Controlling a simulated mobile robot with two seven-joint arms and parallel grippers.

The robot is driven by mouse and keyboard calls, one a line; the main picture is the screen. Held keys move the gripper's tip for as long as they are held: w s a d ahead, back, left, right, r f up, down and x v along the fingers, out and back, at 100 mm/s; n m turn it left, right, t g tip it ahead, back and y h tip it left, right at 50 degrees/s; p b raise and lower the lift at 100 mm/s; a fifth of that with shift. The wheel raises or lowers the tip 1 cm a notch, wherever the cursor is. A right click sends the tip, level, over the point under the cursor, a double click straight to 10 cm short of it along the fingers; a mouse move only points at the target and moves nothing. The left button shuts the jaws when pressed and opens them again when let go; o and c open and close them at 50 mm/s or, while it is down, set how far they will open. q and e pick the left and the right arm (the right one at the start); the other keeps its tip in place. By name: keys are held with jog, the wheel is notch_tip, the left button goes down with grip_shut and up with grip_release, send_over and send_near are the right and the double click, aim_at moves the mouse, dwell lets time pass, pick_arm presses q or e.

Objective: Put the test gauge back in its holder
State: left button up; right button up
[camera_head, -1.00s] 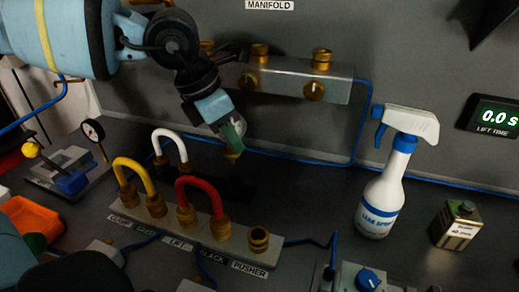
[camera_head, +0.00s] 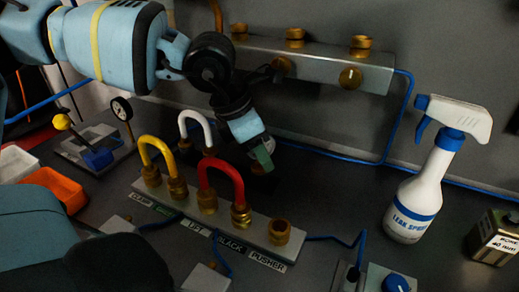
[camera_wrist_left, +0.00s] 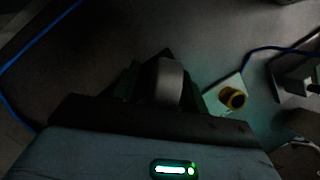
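My left gripper (camera_head: 262,158) points down behind the hose strip, low over a dark patch on the bench that may be the holder (camera_head: 262,184). In the left wrist view, a pale grey rounded piece sits between its dark fingers; it looks like the test gauge (camera_wrist_left: 168,80). The fingers look closed on it. Its dial and lower end are hidden. My right gripper is not in view.
A manifold block (camera_head: 325,65) is behind. A spray bottle (camera_head: 420,190) and a small can (camera_head: 494,237) stand right. Blue tubing runs along the wall.

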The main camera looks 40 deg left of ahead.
pick_arm(q)
jog(key=shift+v, duration=3.9)
jog(key=shift+r, duration=0.1)
